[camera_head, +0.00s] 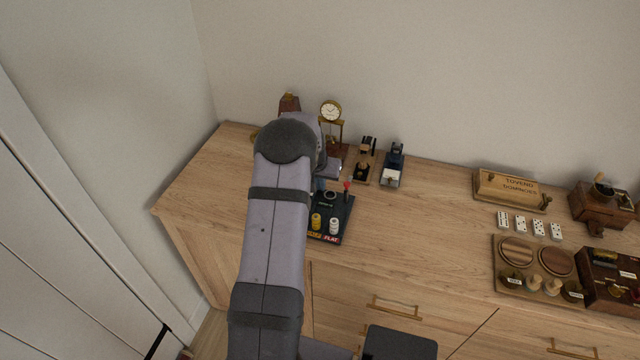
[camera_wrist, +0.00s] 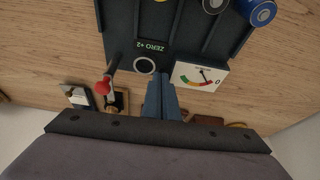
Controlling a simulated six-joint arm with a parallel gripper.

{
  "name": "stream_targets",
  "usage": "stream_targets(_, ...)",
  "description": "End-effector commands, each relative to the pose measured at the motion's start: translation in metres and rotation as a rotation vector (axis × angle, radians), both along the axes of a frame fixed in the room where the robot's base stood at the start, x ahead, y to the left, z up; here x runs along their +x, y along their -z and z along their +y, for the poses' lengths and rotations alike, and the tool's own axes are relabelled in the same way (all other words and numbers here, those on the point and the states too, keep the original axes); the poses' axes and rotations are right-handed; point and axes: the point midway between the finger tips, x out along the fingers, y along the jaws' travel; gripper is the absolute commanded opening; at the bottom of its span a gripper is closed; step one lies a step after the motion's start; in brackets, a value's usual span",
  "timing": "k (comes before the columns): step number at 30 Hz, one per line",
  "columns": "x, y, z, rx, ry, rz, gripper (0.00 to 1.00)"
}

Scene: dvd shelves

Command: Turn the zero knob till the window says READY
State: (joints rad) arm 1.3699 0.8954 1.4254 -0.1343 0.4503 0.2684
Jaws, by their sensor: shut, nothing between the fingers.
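A dark tester panel (camera_head: 342,211) lies on the cabinet top, partly hidden by my arm in the head view. In the wrist view the panel (camera_wrist: 122,22) appears upside down. Its small window (camera_wrist: 153,47) shows green text that reads ZERO +2. A dark round part with a pale ring (camera_wrist: 145,65), possibly the zero knob, is beside the window. A white needle gauge (camera_wrist: 200,76) is to its right. My gripper (camera_wrist: 164,80) is shut and empty, its fingertips over the panel between ring and gauge; contact cannot be told.
A red-ball lever (camera_wrist: 103,86) rises close by. Yellow (camera_head: 316,221) and white (camera_head: 333,226) cylinders stand on the panel's front. A brass clock (camera_head: 331,112) and small devices (camera_head: 391,170) stand behind. The cabinet top (camera_head: 425,240) right of the panel is clear.

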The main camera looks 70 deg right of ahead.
Motion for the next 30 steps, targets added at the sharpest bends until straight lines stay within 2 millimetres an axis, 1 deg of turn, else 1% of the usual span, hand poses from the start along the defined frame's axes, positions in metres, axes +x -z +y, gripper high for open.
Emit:
stream_targets(6, -0.003, 0.000, -0.009, -0.006, -0.100, -0.002, 0.00)
stream_targets(11, -0.006, 0.001, -0.011, -0.010, -0.211, -0.003, 0.00)
stream_targets(20, -0.010, 0.005, -0.015, -0.012, -0.470, -0.002, 0.00)
stream_targets(27, -0.013, 0.004, -0.018, -0.008, -0.693, -0.001, 0.00)
stream_targets(30, -0.013, 0.003, -0.018, -0.006, -0.749, -0.002, 0.00)
